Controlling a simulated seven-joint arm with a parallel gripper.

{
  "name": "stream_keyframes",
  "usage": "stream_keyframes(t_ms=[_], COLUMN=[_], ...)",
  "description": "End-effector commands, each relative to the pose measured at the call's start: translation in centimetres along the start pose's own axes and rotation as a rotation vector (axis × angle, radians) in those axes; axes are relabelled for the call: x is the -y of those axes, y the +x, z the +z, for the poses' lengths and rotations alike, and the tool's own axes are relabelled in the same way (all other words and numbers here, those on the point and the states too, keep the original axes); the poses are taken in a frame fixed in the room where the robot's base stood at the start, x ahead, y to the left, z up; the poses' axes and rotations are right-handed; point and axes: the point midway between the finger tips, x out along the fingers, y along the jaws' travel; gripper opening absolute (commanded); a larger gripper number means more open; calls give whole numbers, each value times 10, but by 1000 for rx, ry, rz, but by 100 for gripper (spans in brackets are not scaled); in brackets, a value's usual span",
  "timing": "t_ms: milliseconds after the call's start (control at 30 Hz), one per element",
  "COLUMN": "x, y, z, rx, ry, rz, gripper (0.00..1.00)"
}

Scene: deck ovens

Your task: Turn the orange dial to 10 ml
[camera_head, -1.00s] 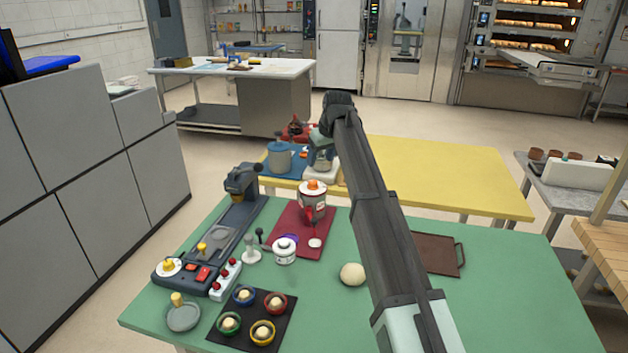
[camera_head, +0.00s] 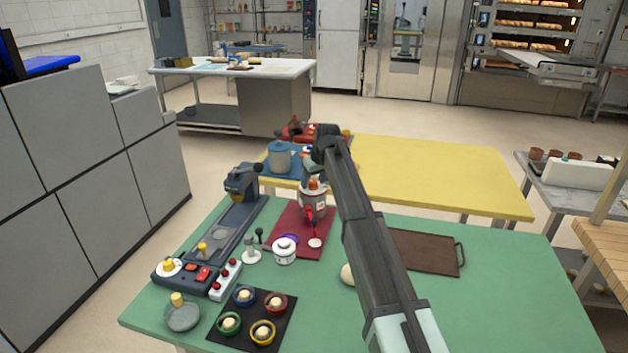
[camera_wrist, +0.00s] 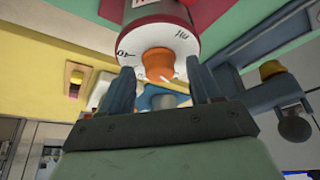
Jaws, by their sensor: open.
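The orange dial (camera_wrist: 158,64) sits on the end of a white and dark red dispenser (camera_wrist: 158,25), which appears inverted in the wrist view. Dark markings ring the dial; one at the left looks like a number, but I cannot read it for sure. A small pale pointer shows on the dial's edge. My gripper (camera_wrist: 160,84) is open, with one blue-grey finger on each side of the dial and gaps between. In the head view the dispenser (camera_head: 306,206) stands upright on a dark red mat (camera_head: 283,240), its orange top (camera_head: 314,183) just below my gripper, partly hidden.
A white jar (camera_head: 284,252) and a small grey stand (camera_head: 251,252) are left of the dispenser. A blue-grey pot (camera_head: 280,158) stands behind it. A brown board (camera_head: 425,252) lies right of my arm. The green table's right side (camera_head: 510,290) is clear.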

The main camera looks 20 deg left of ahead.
Motion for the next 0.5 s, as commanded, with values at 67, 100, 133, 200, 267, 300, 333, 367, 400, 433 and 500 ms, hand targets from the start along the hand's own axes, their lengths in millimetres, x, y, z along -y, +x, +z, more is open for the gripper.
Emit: stream_keyframes(t_ms=[67,100,133,200,267,300,333,367,400,433,500], x=[0,0,0,0,0,0,0,0,0,0,0], y=[0,0,0,0,0,0,0,0,0,0,0], z=[0,0,0,0,0,0,0,0,0,0,0], rx=[0,0,0,0,0,0,0,0,0,0,0], ry=[0,0,0,0,0,0,0,0,0,0,0], rz=[0,0,0,0,0,0,0,0,0,0,0], gripper=[63,63,63,56,51,47,44,41,37,34,28])
